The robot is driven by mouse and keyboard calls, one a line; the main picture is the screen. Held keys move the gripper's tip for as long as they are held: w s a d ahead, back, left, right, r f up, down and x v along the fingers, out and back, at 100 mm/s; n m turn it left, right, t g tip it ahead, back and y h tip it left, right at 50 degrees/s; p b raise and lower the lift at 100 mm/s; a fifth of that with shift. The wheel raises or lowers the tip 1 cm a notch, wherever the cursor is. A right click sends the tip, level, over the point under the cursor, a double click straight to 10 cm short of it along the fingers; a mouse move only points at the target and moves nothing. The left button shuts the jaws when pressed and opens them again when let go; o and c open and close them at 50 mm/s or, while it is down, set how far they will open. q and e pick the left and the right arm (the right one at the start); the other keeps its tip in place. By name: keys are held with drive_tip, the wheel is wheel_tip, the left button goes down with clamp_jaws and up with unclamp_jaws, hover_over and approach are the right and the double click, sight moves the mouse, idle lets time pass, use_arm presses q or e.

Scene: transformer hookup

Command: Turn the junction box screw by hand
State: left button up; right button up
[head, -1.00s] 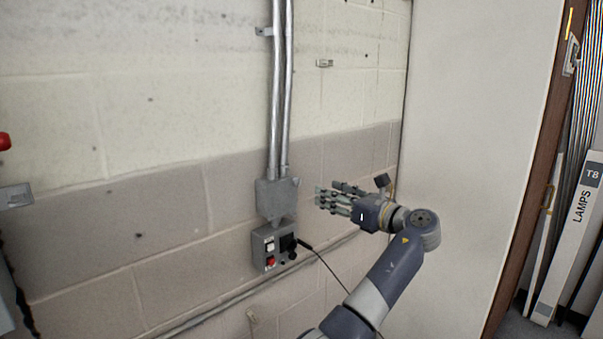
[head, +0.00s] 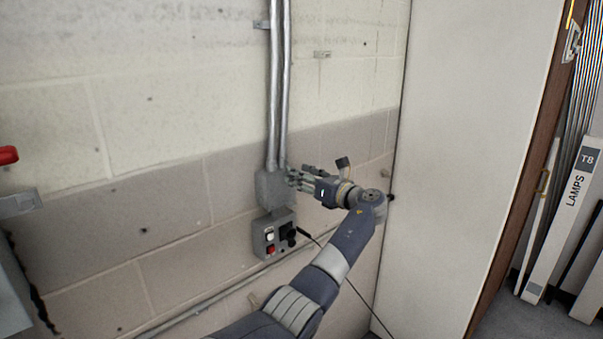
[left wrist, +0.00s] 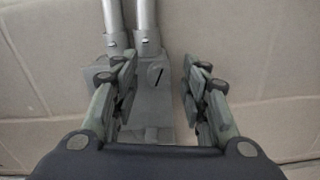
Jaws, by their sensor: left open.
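The grey junction box (head: 269,190) is on the wall under two metal conduits. In the left wrist view the box (left wrist: 158,103) lies between and behind my fingers. In the left wrist view my left gripper (left wrist: 158,78) is open and empty, a finger on each side of the screw. Whether a finger touches the box I cannot tell. My right gripper is not in view.
A control box (head: 270,238) with a white and a red button and a black cable sits just below. The metal conduits (head: 279,90) run up the wall. A white panel (head: 460,130) stands to the right. The wall to the left is mostly clear.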

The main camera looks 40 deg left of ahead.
use_arm(q)
clamp_jaws()
idle(0.3)
